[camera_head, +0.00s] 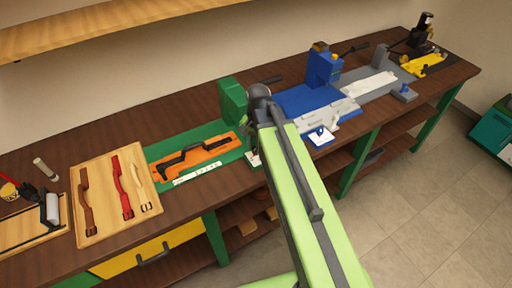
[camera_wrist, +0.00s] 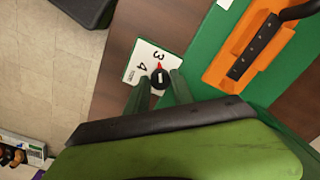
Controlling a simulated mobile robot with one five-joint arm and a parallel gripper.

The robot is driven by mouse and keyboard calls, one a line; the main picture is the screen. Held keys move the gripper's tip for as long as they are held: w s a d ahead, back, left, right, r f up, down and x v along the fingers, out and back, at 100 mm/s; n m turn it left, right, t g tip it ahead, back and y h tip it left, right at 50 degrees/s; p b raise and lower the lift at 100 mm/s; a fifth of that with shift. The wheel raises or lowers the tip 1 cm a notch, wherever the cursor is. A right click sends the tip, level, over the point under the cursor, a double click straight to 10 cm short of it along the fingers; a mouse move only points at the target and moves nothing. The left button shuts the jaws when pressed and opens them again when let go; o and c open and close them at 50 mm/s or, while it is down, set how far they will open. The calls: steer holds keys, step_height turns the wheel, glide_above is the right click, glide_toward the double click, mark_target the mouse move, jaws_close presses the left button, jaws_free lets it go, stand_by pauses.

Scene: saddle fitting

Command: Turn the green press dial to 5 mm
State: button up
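The green press (camera_head: 233,100) stands on a green base on the bench in the head view, partly behind my arm. Its dial plate is white, with the numbers 3 and 4 readable in the wrist view (camera_wrist: 146,52). The black dial knob (camera_wrist: 160,77) has a red pointer mark directed at about the 3. My gripper (camera_wrist: 159,76) has one finger on each side of the knob, its tips beside it. The fingers stand apart, with the knob between them; whether they touch it is unclear.
A wooden board (camera_head: 98,218) with leather straps is farther left. A blue press (camera_head: 324,68) stands to the right. A dark bin edge (camera_wrist: 88,8) shows beyond the bench.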

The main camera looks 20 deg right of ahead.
jaws_close()
steer(key=shift+n, duration=0.4)
steer(key=n, duration=0.4)
steer(key=shift+n, duration=0.3)
steer(key=n, duration=1.2)
steer(key=shift+n+g, duration=0.3)
steer(key=shift+n, duration=0.1)
steer(key=n, duration=0.5)
steer(key=shift+n, duration=0.3)
